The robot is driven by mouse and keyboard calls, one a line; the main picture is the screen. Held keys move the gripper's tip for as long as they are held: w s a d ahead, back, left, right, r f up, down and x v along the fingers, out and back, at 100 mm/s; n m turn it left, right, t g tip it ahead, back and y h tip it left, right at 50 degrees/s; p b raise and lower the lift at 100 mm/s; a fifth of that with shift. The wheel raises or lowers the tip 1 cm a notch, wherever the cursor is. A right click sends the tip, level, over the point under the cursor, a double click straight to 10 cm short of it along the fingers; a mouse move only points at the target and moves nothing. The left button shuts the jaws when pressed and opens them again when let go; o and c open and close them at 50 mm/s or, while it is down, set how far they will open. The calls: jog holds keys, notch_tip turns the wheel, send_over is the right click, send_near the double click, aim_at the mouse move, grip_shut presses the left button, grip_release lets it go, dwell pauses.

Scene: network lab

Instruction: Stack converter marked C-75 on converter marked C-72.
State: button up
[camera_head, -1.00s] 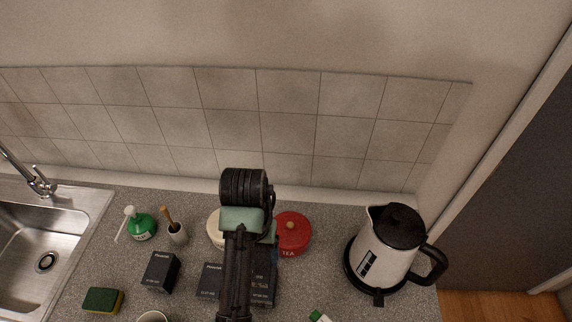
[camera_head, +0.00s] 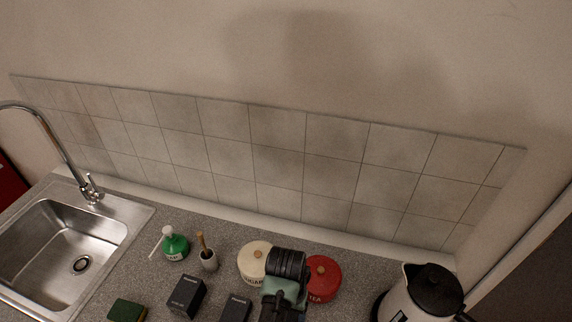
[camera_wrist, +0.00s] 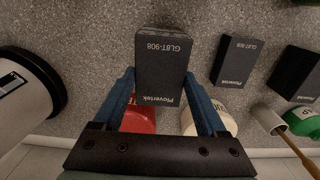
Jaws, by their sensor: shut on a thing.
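In the wrist view my gripper (camera_wrist: 161,84) is shut on a dark box-shaped converter (camera_wrist: 163,62), with a blue finger at each side. Its label reads upside down, Plovertek and what looks like GL8T-908. A second dark converter (camera_wrist: 237,60) lies to its right with similar print, and a third (camera_wrist: 297,72) lies further right. In the head view two dark converters stand on the counter, one at the left (camera_head: 187,297) and one (camera_head: 235,309) beside my arm. The held one is hidden there. I cannot read C-75 or C-72 on any.
A red canister (camera_head: 322,279) and a cream canister (camera_head: 256,263) stand behind the converters. The kettle (camera_head: 425,295) is at right. A brush holder (camera_head: 208,261), green bottle (camera_head: 175,247), sponge (camera_head: 127,310) and sink (camera_head: 70,240) are at left.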

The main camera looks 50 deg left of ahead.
jog(key=shift+f, duration=0.15)
jog(key=o, duration=1.6)
jog(key=shift+r+p, duration=0.55)
jog(key=shift+r, duration=5.7)
